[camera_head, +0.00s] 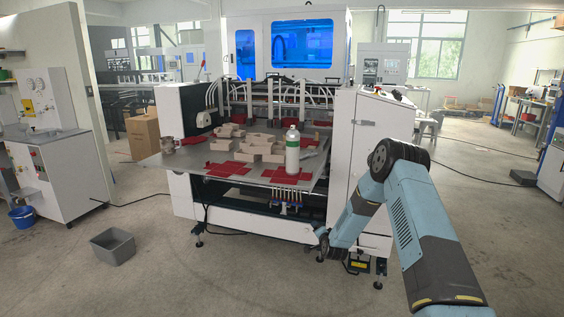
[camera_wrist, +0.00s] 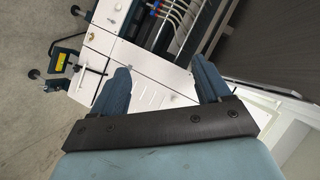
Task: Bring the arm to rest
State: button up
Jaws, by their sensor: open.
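My arm (camera_head: 415,235) reaches up from the lower right of the head view, bends at a dark elbow joint and runs down and left in front of the white machine (camera_head: 354,150). My gripper is at the low end of the arm near the machine's front right foot; its fingers are hard to make out there. In the wrist view my gripper (camera_wrist: 160,85) has two blue-grey fingers spread wide apart, with nothing between them but the white machine panel behind. I cannot tell the exact gap between the fingers and the panel.
The front floor is clear.

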jog(key=s+d+r+n+g, duration=0.15)
jog(key=s+r, duration=0.45)
jog(key=r, duration=0.6)
jog(key=s+r+n+g, duration=0.1)
jog(key=s+r+n, duration=0.3)
jog(key=r, duration=0.8)
jog(key=s+d+r+n+g, duration=0.1)
jog(key=s+r+g, duration=0.1)
jog(key=s+r, duration=0.75)
jog(key=s+d+r+n+g, duration=0.1)
jog(key=s+r, duration=0.3)
jog(key=s, duration=0.9)
jog(key=s+d+r+n+g+h, duration=0.1)
jog(key=s+r, duration=0.3)
jog(key=s, duration=0.9)
jog(key=s+d+r+n+g, duration=0.2)
jog(key=s+r, duration=0.2)
jog(key=s, duration=1)
jog(key=shift+d+r+h, duration=0.15)
jog(key=shift+d+h, duration=0.1)
jog(key=shift+h, duration=0.15)
jog(key=shift+c, duration=0.2)
